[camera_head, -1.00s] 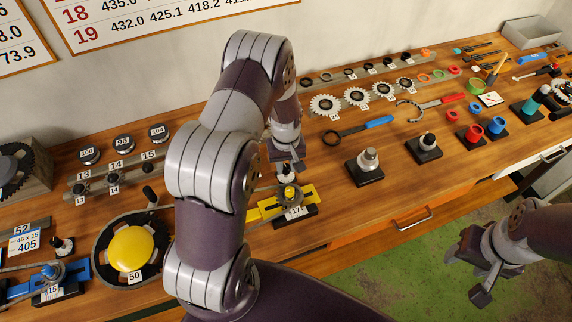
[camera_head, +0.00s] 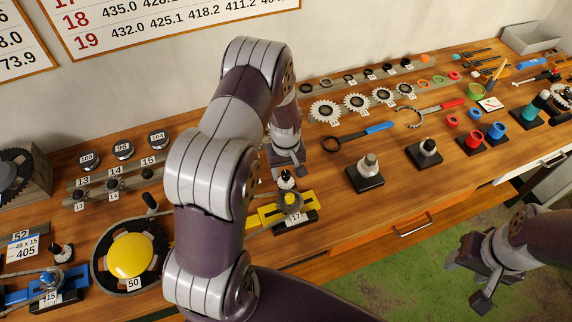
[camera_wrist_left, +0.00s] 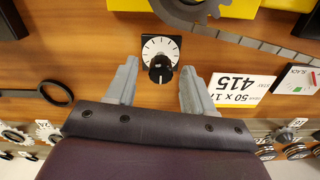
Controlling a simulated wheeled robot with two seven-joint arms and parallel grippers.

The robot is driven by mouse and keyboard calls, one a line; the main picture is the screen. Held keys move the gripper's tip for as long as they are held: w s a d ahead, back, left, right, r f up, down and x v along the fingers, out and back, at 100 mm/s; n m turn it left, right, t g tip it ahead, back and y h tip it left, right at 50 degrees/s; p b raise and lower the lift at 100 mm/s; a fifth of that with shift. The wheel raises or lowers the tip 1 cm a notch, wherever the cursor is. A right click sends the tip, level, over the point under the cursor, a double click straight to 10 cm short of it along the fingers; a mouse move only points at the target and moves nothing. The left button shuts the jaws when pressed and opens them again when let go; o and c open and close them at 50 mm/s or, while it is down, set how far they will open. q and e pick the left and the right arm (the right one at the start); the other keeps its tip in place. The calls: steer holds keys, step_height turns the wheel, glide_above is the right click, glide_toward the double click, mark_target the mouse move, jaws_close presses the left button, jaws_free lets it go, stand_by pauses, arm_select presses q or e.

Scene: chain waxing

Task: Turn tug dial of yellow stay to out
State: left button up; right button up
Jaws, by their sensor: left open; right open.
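The yellow stay (camera_head: 267,215), tagged 17, lies on the bench below my left gripper (camera_head: 287,165). Its yellow edge shows at the top of the left wrist view (camera_wrist_left: 215,7). The tug dial has a white ticked face (camera_wrist_left: 161,47) on a black plate and a black knob (camera_wrist_left: 160,69). In the left wrist view the knob sits between the two grey fingers of my left gripper (camera_wrist_left: 158,77), which are open with a gap on each side. The dial's setting is too small to read. My right gripper (camera_head: 467,283) is open and empty, out over the floor.
A blue stay (camera_head: 18,296) and a chainring with a yellow centre (camera_head: 131,250) are at the left. Black-based posts (camera_head: 368,166) stand to the right of my left gripper. A chain (camera_wrist_left: 262,45) and a 415 card (camera_wrist_left: 240,90) lie near the dial.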

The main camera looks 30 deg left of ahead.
mark_target(286, 172)
arm_select(q)
step_height(286, 172, up, 13)
steer(key=b, duration=0.3)
steer(key=shift+f, duration=0.2)
